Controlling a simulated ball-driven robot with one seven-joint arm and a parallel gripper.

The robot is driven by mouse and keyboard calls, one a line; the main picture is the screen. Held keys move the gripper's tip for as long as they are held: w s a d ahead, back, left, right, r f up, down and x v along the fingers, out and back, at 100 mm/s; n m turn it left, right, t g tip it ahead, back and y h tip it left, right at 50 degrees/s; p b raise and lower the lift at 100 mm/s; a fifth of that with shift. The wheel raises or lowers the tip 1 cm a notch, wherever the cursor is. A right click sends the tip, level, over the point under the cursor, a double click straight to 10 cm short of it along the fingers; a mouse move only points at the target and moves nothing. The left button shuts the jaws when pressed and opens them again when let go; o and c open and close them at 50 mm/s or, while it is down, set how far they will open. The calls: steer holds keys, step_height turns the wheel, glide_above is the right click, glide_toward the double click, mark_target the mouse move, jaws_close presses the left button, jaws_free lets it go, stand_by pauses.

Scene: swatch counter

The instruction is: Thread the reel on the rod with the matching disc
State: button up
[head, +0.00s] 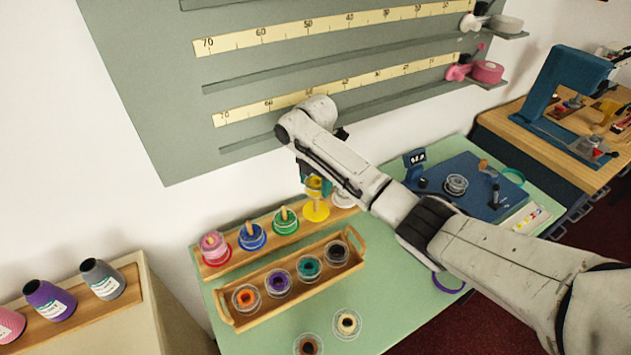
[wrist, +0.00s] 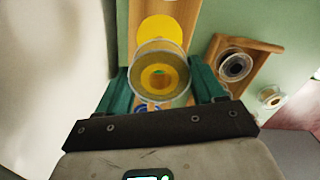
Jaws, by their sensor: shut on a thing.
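A yellow reel (wrist: 142,78) with clear flanges is held between the green fingers of my gripper (wrist: 160,84); its hole faces the wrist camera. In the head view the reel (head: 314,185) hangs just above the yellow disc (head: 316,212) on the wooden rod rack (head: 232,262). The disc (wrist: 158,32) shows past the reel in the wrist view. The reel looks apart from the disc. The yellow disc's rod is not clearly seen. Pink (head: 212,246), blue (head: 252,238) and green (head: 285,223) reels sit around rods on the rack.
A wooden tray (head: 228,312) in front holds orange, purple, teal and black reels. Brown (head: 308,345) and cream (head: 347,324) reels lie on the green counter (head: 385,300). A grey wall board (head: 150,120) stands behind.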

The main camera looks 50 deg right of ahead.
steer(key=shift+f+b, duration=0.8)
steer(key=shift+f, duration=0.55)
steer(key=o, duration=1.1)
steer(key=shift+r, duration=0.15)
step_height(320, 180, up, 7)
steer(key=p, duration=0.6)
steer(key=shift+p, duration=0.3)
stand_by(0.4)
